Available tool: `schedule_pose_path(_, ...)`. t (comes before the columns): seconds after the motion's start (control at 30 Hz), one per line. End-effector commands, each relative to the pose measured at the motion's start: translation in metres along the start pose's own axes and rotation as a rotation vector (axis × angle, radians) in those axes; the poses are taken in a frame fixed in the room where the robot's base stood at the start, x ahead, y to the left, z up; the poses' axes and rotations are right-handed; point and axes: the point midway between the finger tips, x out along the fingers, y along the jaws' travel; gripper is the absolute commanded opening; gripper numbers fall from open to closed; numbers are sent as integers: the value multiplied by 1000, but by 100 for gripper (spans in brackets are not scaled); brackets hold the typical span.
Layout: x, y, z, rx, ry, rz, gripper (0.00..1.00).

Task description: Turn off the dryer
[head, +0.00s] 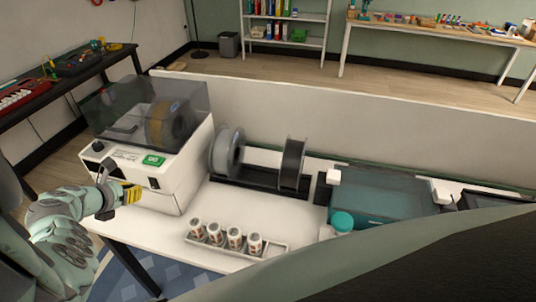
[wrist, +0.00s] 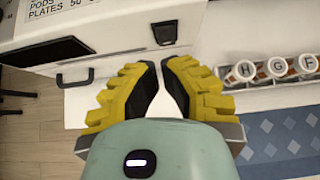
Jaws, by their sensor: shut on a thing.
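The dryer (head: 175,165) is a white box on the table at the left, with a clear lid, a spool (head: 165,122) inside and a small green display (head: 153,160). A black knob (head: 98,146) is at its front left. A small black rocker switch (head: 154,183) is on its front right; it also shows in the wrist view (wrist: 165,33). My gripper (wrist: 160,65) has its yellow fingers drawn together in front of the dryer, just below the switch in the wrist view. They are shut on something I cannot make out. The switch's position is unclear.
A rack of several white jars (head: 225,238) stands to the right near the table's front edge. Spools on a black stand (head: 262,178) and a teal-lidded box (head: 380,195) are farther right.

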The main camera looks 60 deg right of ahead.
Motion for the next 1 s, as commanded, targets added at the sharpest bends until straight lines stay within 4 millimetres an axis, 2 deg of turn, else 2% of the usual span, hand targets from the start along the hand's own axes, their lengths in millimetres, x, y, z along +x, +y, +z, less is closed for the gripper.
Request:
schedule_pose_path(0.7, -64, 1, 13, -3, 3, 7, 0)
schedule_pose_path(1.0, -82, 0, 18, -3, 3, 3, 0)
